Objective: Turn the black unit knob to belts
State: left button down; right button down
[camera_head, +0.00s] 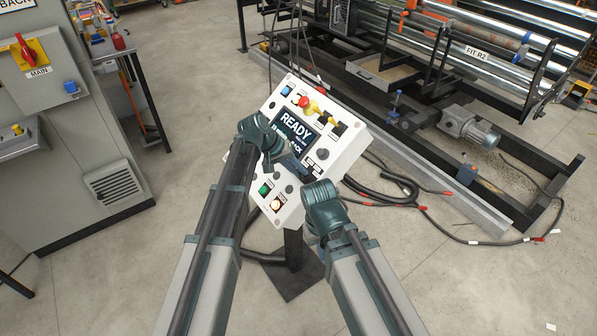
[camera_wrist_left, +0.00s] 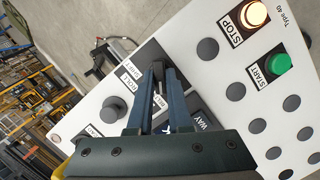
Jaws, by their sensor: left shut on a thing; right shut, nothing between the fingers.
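The white control panel (camera_head: 345,155) stands tilted on a post, with a screen reading READY. In the left wrist view the two fingers of my left gripper (camera_wrist_left: 159,80) are shut on a black knob (camera_wrist_left: 158,66) on the panel. Only the knob's end shows between the fingertips. In the head view my left gripper (camera_head: 300,174) reaches across the panel below the screen and hides the knob. My right gripper (camera_head: 320,188) is beside the panel's lower right edge; its fingers are mostly hidden by its wrist.
Another black knob (camera_wrist_left: 113,108) sits near the held one. A lit STOP button (camera_wrist_left: 254,13) and a green START button (camera_wrist_left: 278,63) are on the panel. A grey cabinet (camera_head: 60,130) stands left, a roller machine (camera_head: 440,100) behind, and cables (camera_head: 400,195) lie on the floor.

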pick_arm(q)
jog(key=shift+s+n, duration=0.1)
jog(key=shift+n, duration=0.4)
jog(key=c, duration=0.8)
grip_release()
jog(key=shift+c, duration=0.2)
jog(key=p+v, duration=1.1)
jog(key=v, duration=0.2)
jog(key=shift+a+r, duration=0.2)
jog(key=shift+a, duration=0.2)
